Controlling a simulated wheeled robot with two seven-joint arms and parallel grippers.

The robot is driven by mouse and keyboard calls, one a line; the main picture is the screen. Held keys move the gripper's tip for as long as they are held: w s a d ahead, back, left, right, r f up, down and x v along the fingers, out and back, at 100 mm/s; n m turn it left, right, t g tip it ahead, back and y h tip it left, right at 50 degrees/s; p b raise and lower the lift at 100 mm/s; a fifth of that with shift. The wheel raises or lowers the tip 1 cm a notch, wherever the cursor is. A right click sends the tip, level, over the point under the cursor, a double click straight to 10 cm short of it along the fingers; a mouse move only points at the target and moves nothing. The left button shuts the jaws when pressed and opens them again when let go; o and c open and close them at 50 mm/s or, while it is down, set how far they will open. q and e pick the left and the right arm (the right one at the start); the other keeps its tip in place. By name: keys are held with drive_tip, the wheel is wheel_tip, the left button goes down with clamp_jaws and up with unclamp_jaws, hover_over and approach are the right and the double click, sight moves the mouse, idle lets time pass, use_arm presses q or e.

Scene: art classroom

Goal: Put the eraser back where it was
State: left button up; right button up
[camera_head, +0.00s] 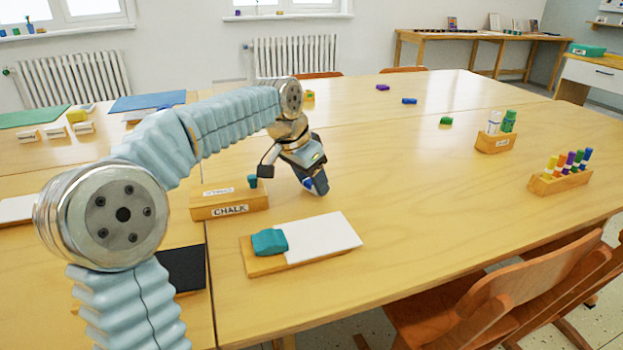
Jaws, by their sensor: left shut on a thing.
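My left gripper (315,185) reaches over the long wooden table (430,190), just right of the chalk box, fingers pointing down. It is shut on a small blue thing (308,184), mostly hidden by the fingers. I cannot tell for sure whether this is the eraser, or whether it touches the table. A wooden board with a white surface (325,238) lies nearer to me, with a teal block-like thing (269,242) on its left end. The wooden chalk box (230,203) has a small teal piece (252,181) at its right end. My right gripper is not in view.
Marker holders (560,181) and (495,142) stand on the right. Small purple (382,87), blue (409,100) and green (446,120) pieces lie farther back. The table's middle is clear. Chairs (500,295) stand along the near right edge.

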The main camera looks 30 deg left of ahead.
use_arm(q)
drive_tip(key=shift+f, duration=0.25)
drive_tip(key=o, duration=0.9)
drive_tip(key=shift+r, duration=0.1)
drive_tip(key=shift+o, duration=0.2)
drive_tip(key=shift+r, duration=0.35)
drive_tip(key=p+v, duration=0.2)
drive_tip(key=v, duration=0.9)
drive_tip(key=shift+s+r, duration=0.25)
drive_tip(key=shift+r, duration=0.05)
